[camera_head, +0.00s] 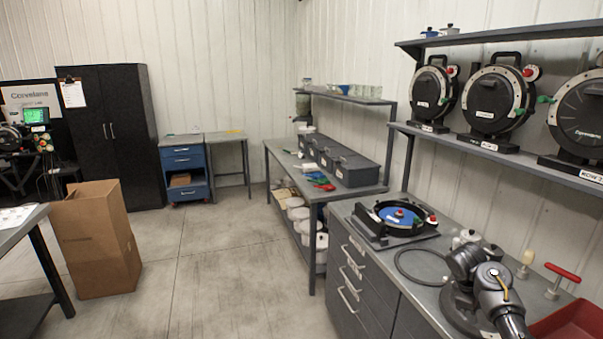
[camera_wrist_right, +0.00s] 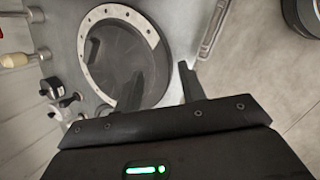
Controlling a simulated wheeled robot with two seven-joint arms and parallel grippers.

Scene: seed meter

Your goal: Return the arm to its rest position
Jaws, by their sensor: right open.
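My right arm (camera_head: 497,290) reaches in from the lower right in the head view, low over the near end of the grey bench. Its dark gripper (camera_head: 462,284) is bent over a dark round cover that lies on the bench. In the right wrist view the two fingers (camera_wrist_right: 160,72) are spread apart with nothing between them. One finger shows in front of the cover (camera_wrist_right: 112,55) with its pale rim, the other just beside its edge. I cannot tell whether they touch it. My left gripper is not in view.
On the bench are a seed meter housing with a blue disc (camera_head: 398,214), a black ring (camera_head: 422,266), small metal knobs, a red-handled tool (camera_head: 562,272) and a red tray (camera_head: 575,325). A shelf (camera_head: 520,165) with round meters overhangs the bench.

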